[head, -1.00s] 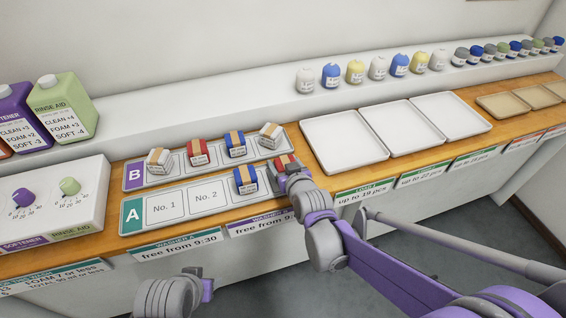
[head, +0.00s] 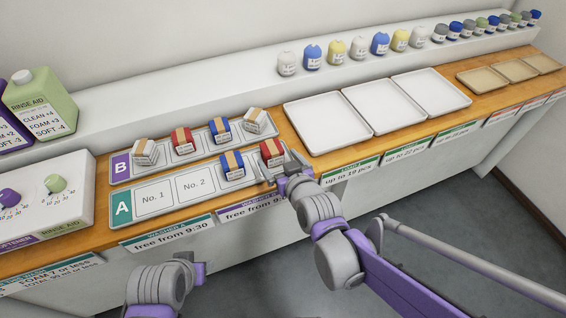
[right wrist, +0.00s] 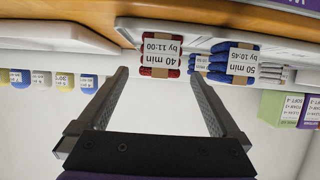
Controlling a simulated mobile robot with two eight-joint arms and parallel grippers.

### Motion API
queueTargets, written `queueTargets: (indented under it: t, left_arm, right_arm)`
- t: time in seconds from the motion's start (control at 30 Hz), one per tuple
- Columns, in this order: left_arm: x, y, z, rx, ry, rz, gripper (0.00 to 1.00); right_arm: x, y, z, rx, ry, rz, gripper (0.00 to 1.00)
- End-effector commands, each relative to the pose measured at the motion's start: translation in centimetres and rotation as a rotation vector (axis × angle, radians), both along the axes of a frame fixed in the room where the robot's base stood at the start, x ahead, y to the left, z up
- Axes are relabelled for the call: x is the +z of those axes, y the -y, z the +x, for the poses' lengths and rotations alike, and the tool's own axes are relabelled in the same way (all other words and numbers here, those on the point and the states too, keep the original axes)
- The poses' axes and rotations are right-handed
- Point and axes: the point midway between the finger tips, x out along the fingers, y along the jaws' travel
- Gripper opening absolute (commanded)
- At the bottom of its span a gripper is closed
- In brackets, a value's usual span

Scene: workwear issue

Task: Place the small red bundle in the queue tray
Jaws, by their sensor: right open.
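A red bundle (head: 272,152) with a tan band stands at the right end of tray A (head: 152,213), right of a blue bundle (head: 232,165). In the right wrist view the red bundle (right wrist: 160,54) carries a label reading 40 min by 11:00. My right gripper (head: 281,168) is open and empty, just in front of this bundle. In the wrist view the bundle lies beyond the fingertips, between their lines, apparently apart from them. A second red bundle (head: 182,140) is in tray B (head: 122,171). Part of my left arm shows at lower left; its fingers do not show.
Tray B also holds two pale bundles (head: 145,152) (head: 254,121) and a blue bundle (head: 220,131). Slots No. 1 and No. 2 of tray A are empty. Empty white trays (head: 327,122) stand to the right.

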Motion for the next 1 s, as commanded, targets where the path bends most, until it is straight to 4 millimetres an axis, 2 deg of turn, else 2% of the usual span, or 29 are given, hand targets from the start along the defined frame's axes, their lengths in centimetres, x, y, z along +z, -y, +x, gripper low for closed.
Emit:
queueTargets:
  t: [0.2,0.47,0.57,0.67,0.8,0.9,1.0]
  left_arm:
    - [0.4,0.0,0.1,0.000,0.001,0.000,0.50]
    - [0.5,0.0,0.1,0.000,0.001,0.000,0.50]
    - [0.5,0.0,0.1,0.000,0.002,0.000,0.50]
    - [0.5,0.0,0.1,0.000,0.001,0.000,0.50]
    - [0.5,0.0,0.1,0.000,0.001,0.000,0.50]
    - [0.5,0.0,0.1,0.000,0.001,0.000,0.50]
    - [0.5,0.0,0.1,0.000,0.001,0.000,0.50]
  right_arm:
    - [1.0,0.7,-2.1,0.000,0.000,0.000,1.00]
    - [1.1,0.9,-2.6,-0.001,-0.004,-0.001,1.00]
    - [0.5,2.2,-3.6,-0.018,-0.052,-0.013,1.00]
    - [-1.1,5.2,-6.5,-0.062,-0.177,-0.042,1.00]
    - [-4.0,10.1,-12.9,-0.156,-0.415,-0.083,1.00]
    - [-5.8,12.7,-17.4,-0.221,-0.563,-0.102,1.00]
    - [-6.9,14.3,-20.8,-0.272,-0.669,-0.110,1.00]
